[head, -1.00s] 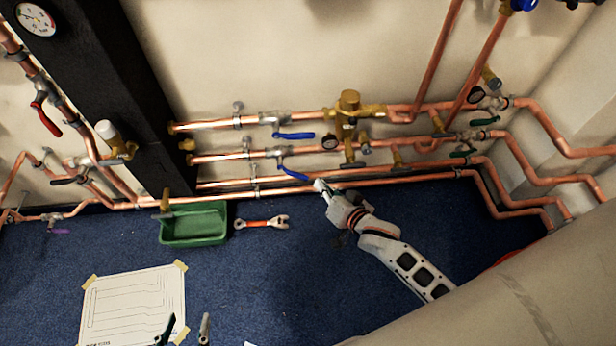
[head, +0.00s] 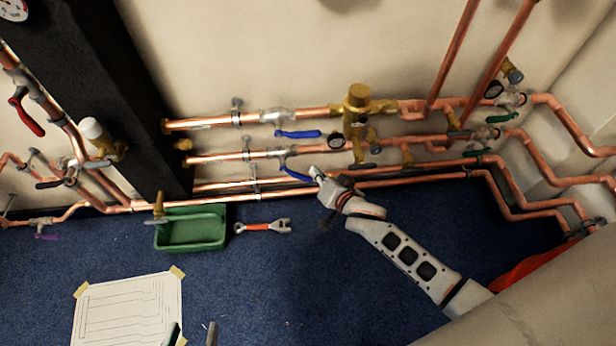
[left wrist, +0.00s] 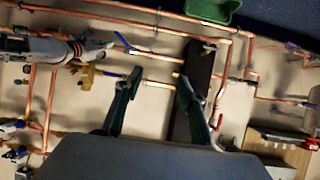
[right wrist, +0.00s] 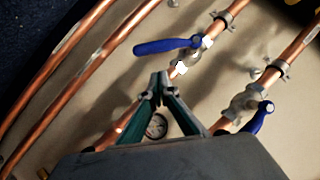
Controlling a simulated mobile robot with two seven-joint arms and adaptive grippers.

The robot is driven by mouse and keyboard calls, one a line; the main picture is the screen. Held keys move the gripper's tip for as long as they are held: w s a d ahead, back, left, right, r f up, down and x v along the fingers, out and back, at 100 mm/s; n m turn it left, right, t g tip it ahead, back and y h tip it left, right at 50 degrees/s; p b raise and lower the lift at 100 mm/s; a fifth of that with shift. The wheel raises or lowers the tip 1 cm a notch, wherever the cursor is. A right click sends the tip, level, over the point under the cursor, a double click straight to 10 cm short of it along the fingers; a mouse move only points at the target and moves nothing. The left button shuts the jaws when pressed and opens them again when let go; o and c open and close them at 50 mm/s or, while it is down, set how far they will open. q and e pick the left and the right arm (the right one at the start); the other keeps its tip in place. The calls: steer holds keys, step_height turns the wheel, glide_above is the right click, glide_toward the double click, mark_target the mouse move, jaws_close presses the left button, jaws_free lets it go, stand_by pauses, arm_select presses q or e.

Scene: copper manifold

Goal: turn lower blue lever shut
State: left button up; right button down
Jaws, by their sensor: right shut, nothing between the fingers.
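The lower blue lever (head: 297,176) sits on the second copper pipe from the top and slants down to the right from its valve (head: 277,153). In the right wrist view the lower lever (right wrist: 167,46) stands at an angle to its pipe. My right gripper (head: 316,173) is shut and empty at the lever's free end; its tips (right wrist: 160,76) appear just below the lever, and contact is unclear. The upper blue lever (head: 298,134) lies roughly along its pipe. My left gripper (left wrist: 158,80) is open and empty, low in the head view (head: 192,334).
A green bin (head: 190,244) and an orange-handled wrench (head: 263,227) lie on the blue floor. A taped paper sheet (head: 128,312) is in front. A brass valve body (head: 357,105) and gauge (head: 336,140) are right of the levers. Two lower pipes run beneath.

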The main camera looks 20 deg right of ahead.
mark_target(297, 176)
arm_select(q)
steer(key=shift+w+d+r+n+t+h+b, duration=0.2)
steer(key=shift+w+d+r+b, duration=0.15)
steer(key=shift+r, duration=0.2)
steer(key=shift+w+d+r+n+t+h+b, duration=0.1)
steer(key=shift+w+d+r+t+b, duration=0.1)
steer(key=shift+w+d+r, duration=0.25)
arm_select(e)
steer(key=a+f, duration=0.1)
steer(key=f, duration=0.1)
steer(key=shift+w+a+f, duration=0.35)
steer(key=shift+a+f, duration=0.05)
arm_select(q)
steer(key=shift+s+a, duration=0.1)
steer(key=shift+a, duration=0.1)
steer(key=shift+s+d+f, duration=0.15)
steer(key=shift+s+f, duration=0.15)
steer(key=shift+f, duration=0.1)
arm_select(e)
steer(key=shift+f+m+y, duration=0.3)
steer(key=shift+f, duration=0.05)
